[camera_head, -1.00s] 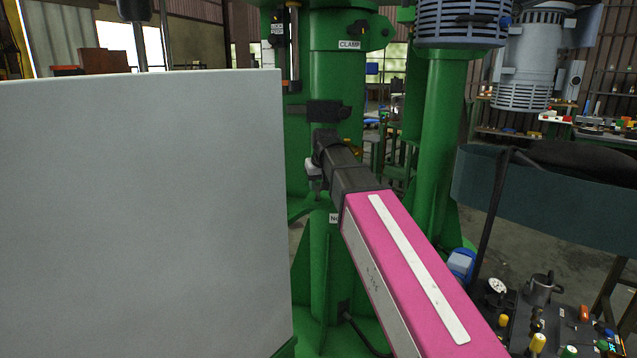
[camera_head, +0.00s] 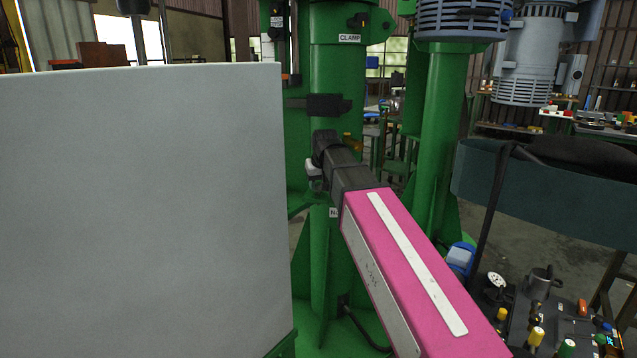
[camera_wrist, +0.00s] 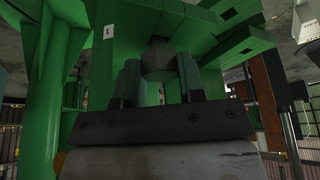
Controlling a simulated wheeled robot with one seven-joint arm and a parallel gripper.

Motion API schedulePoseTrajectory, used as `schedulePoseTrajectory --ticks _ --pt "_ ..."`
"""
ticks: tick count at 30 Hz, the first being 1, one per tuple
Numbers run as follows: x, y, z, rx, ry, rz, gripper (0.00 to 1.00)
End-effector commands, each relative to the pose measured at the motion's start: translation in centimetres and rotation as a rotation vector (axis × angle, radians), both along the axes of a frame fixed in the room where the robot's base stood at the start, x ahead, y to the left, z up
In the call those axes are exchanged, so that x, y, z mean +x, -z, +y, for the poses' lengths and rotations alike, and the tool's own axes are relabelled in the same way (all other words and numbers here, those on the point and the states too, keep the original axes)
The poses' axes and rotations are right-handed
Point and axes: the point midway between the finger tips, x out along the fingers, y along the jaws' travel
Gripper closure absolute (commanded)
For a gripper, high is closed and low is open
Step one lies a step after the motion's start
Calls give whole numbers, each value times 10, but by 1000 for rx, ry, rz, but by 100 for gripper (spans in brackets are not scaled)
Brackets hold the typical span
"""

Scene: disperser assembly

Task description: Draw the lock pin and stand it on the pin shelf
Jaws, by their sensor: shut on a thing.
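In the wrist view my gripper (camera_wrist: 158,88) has its two dark fingers on either side of a dark grey, rounded, faceted piece (camera_wrist: 158,58), which looks like the head of the lock pin. My gripper is shut on it. The rest of the pin is hidden, and I cannot tell how far it sits in the green frame (camera_wrist: 130,35) behind. In the head view the dark end of my arm is against the green machine column (camera_head: 335,75), below the "CLAMP" label (camera_head: 350,38); the fingers and pin cannot be made out there. I cannot identify the pin shelf.
A large pale panel (camera_head: 140,210) blocks the left of the head view. A second green column (camera_head: 440,150) with a motor stands right of the arm. A dark teal band-shaped part (camera_head: 540,195) is at the right, above a bench with small tools (camera_head: 540,320).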

Motion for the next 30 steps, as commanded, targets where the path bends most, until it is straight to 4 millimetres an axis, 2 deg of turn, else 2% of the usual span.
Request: schedulePoseTrajectory --ticks 21,22,24,30 --pt "0 15 0 0 0 -1 96" --pt "0 15 0 1 0 -2 58" --pt "0 15 0 1 0 -2 35" --pt "0 15 0 0 0 -1 34"
